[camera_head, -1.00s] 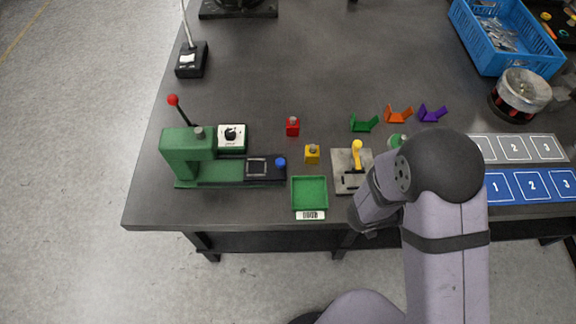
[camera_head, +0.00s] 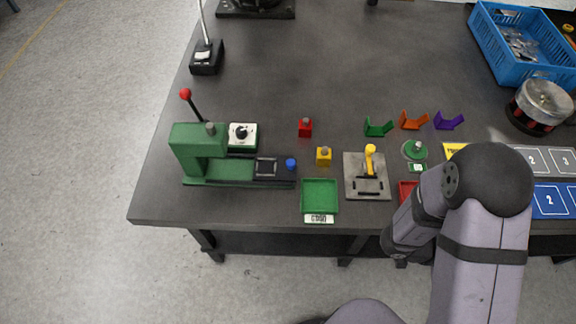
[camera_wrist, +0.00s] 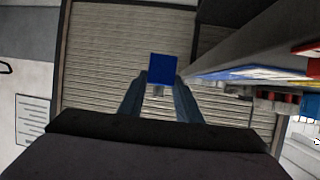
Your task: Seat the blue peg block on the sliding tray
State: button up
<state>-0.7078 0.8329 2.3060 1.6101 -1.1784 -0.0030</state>
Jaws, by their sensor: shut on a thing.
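The blue peg block (camera_wrist: 162,69) is held between the fingertips of my gripper (camera_wrist: 160,82) in the wrist view. A short grey stub shows at its lower side. In the head view my arm hides the gripper and block, low at the right by the table's front edge. The sliding tray (camera_head: 266,168) is a dark square plate with a pale outline, on the base of the green press (camera_head: 198,150) at the left. A blue knob (camera_head: 290,164) stands at its right end. No block is on the tray. My gripper is well to the right of it.
A green bin (camera_head: 319,195), a yellow block (camera_head: 323,157) and a grey plate with a yellow lever (camera_head: 370,160) lie between the press and my arm. A red block (camera_head: 305,128) stands behind. The press's red-tipped lever (camera_head: 186,94) sticks up.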

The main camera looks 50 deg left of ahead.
dwell(0.5)
jog(key=s+a+r+n+y+p, duration=0.2)
jog(key=s+a+n+y, duration=0.4)
jog(key=a, duration=1.2)
jog(key=s+a+r+n+t+y+p, duration=0.1)
jog(key=s+a+r+n+y, duration=0.3)
jog(key=a, duration=1.4)
jog(key=s+a+r+n+y+p, duration=0.3)
jog(key=s+a+n+y, duration=0.6)
jog(key=a, duration=0.9)
jog(key=shift+s+r+y+p, duration=0.15)
jog(key=shift+r+y+p, duration=0.2)
jog(key=shift+y, duration=0.25)
jog(key=shift+a+f, duration=0.1)
jog(key=shift+f+b, duration=2.75)
jog(key=shift+f, duration=0.4)
jog(key=shift+f+b, duration=0.4)
jog(key=shift+f, duration=0.3)
